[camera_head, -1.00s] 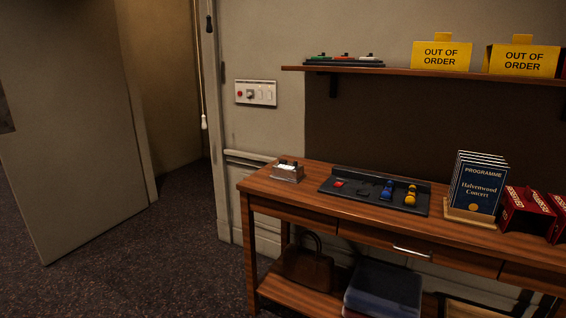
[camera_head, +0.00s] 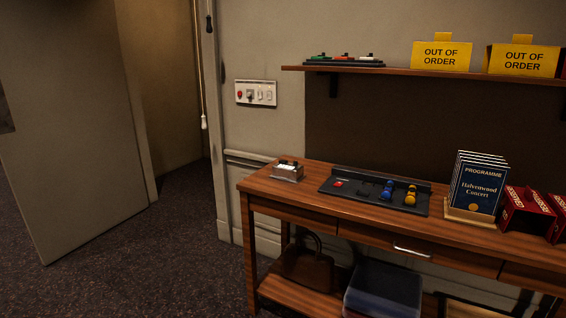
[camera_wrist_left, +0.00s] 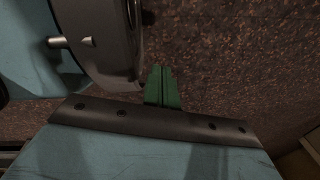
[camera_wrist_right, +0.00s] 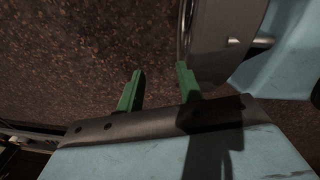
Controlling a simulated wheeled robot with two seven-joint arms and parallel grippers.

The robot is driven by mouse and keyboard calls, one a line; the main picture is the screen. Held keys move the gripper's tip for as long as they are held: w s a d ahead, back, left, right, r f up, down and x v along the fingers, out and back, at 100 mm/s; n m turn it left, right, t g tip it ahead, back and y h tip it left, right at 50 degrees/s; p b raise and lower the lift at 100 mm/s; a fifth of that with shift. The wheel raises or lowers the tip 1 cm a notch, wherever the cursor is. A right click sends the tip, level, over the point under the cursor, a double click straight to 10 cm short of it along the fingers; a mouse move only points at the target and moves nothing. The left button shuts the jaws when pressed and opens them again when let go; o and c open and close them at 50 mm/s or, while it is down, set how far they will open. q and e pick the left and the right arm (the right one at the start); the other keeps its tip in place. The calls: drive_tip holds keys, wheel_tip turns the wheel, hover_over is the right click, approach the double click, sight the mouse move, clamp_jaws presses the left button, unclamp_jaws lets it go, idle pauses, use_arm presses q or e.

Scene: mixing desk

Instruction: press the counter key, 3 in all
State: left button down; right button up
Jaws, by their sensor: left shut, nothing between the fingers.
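A small silver box with dark parts on top (camera_head: 288,172) stands at the left end of the wooden desk (camera_head: 300,199); it may be the counter, but its key is too small to make out. Beside it to the right lies a black control panel (camera_head: 352,191) with a red button (camera_head: 338,184), blue knobs (camera_head: 388,185) and yellow knobs (camera_head: 411,190). My left gripper (camera_wrist_left: 162,72) is shut and empty, its green fingers together above the dark speckled floor. My right gripper (camera_wrist_right: 160,70) is open and empty, also over the floor. Neither gripper shows in the head view.
A white switch plate (camera_head: 256,93) is on the wall. A shelf (camera_head: 400,70) holds yellow signs (camera_head: 441,56) and a small rack (camera_head: 343,61). Programmes (camera_head: 478,183) and red boxes (camera_head: 527,213) stand on the desk's right. A bag and blue bin (camera_head: 384,289) sit below. Floor at left is free.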

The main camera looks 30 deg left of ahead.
idle(0.4)
